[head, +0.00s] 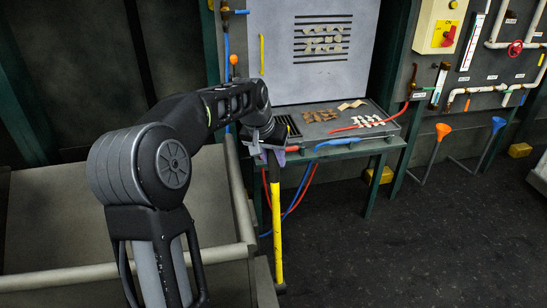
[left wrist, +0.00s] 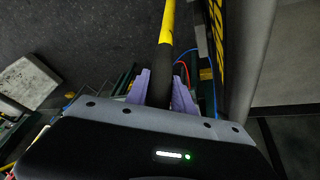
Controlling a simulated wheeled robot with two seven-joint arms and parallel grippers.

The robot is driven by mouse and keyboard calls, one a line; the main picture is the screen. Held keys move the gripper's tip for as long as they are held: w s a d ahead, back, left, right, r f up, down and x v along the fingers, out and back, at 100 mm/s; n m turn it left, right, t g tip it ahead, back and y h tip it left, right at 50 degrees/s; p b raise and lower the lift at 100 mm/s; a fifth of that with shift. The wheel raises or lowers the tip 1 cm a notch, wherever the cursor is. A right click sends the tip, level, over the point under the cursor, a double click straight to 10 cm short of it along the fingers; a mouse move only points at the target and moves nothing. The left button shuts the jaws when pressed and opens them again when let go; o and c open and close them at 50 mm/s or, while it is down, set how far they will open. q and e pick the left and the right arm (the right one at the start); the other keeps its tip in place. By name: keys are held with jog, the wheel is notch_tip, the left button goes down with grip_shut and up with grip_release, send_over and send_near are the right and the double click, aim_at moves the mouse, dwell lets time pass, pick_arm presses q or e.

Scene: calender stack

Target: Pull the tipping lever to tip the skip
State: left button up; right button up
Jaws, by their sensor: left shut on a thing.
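The tipping lever (head: 277,230) is a yellow bar with a black grip, standing nearly upright beside the skip. My left gripper (head: 268,148) is at its top, and the arm partly hides the fingers. In the left wrist view the purple fingers of my left gripper (left wrist: 160,92) close on both sides of the lever's black grip, and the yellow part of the lever (left wrist: 167,25) runs away from them. The skip (head: 243,205) is a large grey open container with a tubular rim at the lower left, partly hidden by my arm. My right gripper is not in view.
The dark floor (head: 400,250) right of the lever is clear.

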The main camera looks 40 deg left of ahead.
pick_arm(q)
grip_shut()
dwell(0.7)
